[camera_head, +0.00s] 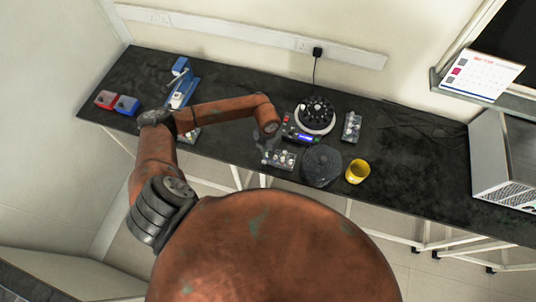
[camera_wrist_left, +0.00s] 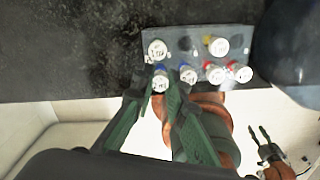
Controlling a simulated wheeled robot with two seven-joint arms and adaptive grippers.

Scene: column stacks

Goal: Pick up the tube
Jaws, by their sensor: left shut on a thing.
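In the head view, a tube rack (camera_head: 281,159) stands near the front edge of the black bench. My left gripper (camera_head: 266,147) is over its left end. In the left wrist view the grey rack (camera_wrist_left: 185,42) holds several white-capped tubes with blue, red or yellow bands. My left gripper (camera_wrist_left: 162,92) is shut on a blue-banded tube (camera_wrist_left: 160,82) at the rack's near left. Its lower part is hidden, so I cannot tell whether it still sits in the rack. My right gripper (camera_wrist_left: 262,136) shows small at lower right in the wrist view, fingers apart and empty.
A round centrifuge-like device (camera_head: 315,116) stands behind the rack, with another rack (camera_head: 351,127) to its right. A dark round object (camera_head: 321,166) and a yellow cup (camera_head: 357,171) stand close on the right. Red (camera_head: 106,100) and blue boxes (camera_head: 127,106) lie far left.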

